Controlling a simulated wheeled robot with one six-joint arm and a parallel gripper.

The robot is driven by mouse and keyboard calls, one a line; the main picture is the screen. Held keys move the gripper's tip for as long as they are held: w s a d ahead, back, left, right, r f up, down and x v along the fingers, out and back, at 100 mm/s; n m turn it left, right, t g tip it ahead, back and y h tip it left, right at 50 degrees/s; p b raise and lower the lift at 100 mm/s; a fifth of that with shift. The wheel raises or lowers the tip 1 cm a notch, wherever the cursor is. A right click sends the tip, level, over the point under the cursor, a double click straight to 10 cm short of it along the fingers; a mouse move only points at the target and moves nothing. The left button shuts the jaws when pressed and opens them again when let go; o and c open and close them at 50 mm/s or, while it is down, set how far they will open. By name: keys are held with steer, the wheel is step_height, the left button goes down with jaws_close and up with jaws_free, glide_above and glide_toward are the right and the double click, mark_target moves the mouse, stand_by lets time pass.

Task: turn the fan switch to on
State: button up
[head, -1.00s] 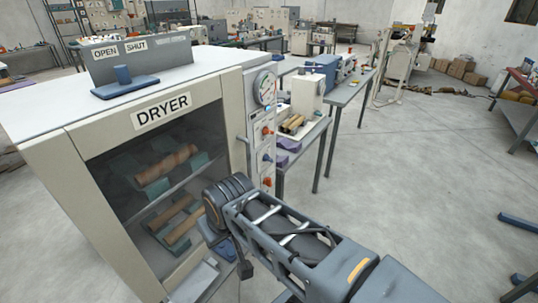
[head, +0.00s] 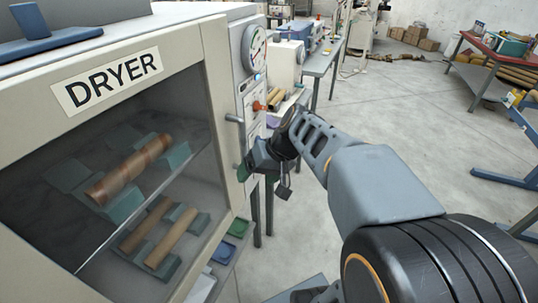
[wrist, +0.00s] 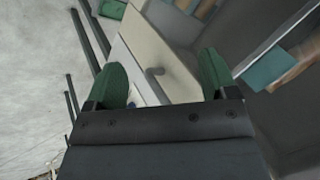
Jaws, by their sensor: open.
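The dryer's narrow control panel (head: 250,75) faces right of the glass door in the head view. Labels are too small to read, so I cannot tell which switch is the fan's. The lower panel is hidden behind my arm. My gripper (head: 248,166) is open in front of that lower part, near the door's edge. Contact cannot be told.
The dryer door (head: 215,100) is shut, with brown rolls on racks behind its glass. The grey door handle (head: 236,132) stands out close to my gripper. Green and blue pads lie below at the dryer's foot. A table (head: 322,62) stands behind; open floor lies right.

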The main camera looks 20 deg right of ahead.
steer(key=w+d+f+t+y+b, duration=0.3)
steer(key=w+d+f+t+b, duration=0.3)
steer(key=d, duration=0.4)
steer(key=w+d+f+t+y+b, duration=0.35)
steer(key=w+d+b, duration=0.4)
steer(key=d, duration=0.35)
steer(key=shift+t, duration=0.25)
steer(key=x, duration=1.3)
steer(key=shift+w+a+r+p, duration=0.2)
steer(key=shift+a+r+p, duration=0.05)
steer(key=shift+p, duration=0.1)
steer(key=shift+c, duration=0.2)
steer(key=shift+m, duration=0.3)
steer(key=c, duration=0.9)
